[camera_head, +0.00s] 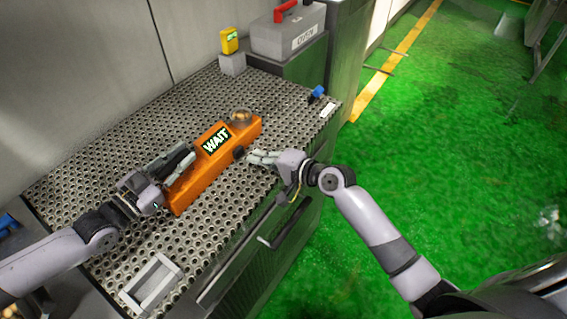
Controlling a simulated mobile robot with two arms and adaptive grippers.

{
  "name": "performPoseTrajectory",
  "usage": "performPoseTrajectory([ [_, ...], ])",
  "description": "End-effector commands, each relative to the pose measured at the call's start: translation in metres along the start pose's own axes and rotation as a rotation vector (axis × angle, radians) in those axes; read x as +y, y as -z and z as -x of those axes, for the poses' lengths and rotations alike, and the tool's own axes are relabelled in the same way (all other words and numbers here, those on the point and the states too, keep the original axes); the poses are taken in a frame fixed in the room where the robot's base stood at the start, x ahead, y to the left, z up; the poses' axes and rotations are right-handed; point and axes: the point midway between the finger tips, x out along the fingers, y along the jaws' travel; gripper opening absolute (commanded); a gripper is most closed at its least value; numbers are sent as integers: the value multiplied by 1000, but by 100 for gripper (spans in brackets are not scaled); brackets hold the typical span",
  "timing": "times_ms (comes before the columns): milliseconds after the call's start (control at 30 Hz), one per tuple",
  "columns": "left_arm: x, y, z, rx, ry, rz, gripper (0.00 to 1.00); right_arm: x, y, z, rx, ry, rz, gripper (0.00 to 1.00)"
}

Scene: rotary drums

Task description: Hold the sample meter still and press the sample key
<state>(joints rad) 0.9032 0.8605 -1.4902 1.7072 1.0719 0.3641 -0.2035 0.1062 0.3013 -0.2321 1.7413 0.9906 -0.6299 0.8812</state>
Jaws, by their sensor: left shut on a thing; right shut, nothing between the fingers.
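The sample meter (188,193) is a long orange box lying at a slant on the perforated bench top. Its dark display reads "WAIT" in pale letters. A dark round key (239,153) sits on its right-hand side, and a round clear part with a brownish middle is at its far end. My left gripper (180,163) is shut on the meter near its near-left end and covers part of it. My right gripper (252,157) is shut and empty, its fingertips just right of the key. I cannot tell whether they touch it.
The perforated bench (110,157) has free room around the meter. A yellow device (229,40) stands on a grey block at the back, near a grey toolbox (285,36) with a red handle. A small blue item (317,93) is at the right edge, a grey frame (152,284) at the front.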

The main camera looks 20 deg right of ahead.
Motion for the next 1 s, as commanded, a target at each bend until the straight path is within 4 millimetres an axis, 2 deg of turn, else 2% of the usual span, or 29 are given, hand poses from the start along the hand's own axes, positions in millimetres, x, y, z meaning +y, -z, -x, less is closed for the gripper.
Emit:
performPoseTrajectory([
  [33,6,-11,2,-24,-8,7,0,2,1,14,2,-3,2,0],
  [200,5,-12,3,-25,-7,7,0,2,0,54,1,-4,3,0],
  [400,5,-12,3,-26,-6,6,0,2,1,86,2,-3,1,0],
  [600,4,-12,3,-26,-6,6,0,1,1,98,2,-2,1,0],
  [1000,4,-12,3,-27,-5,5,0,1,1,98,2,-1,1,0],
])
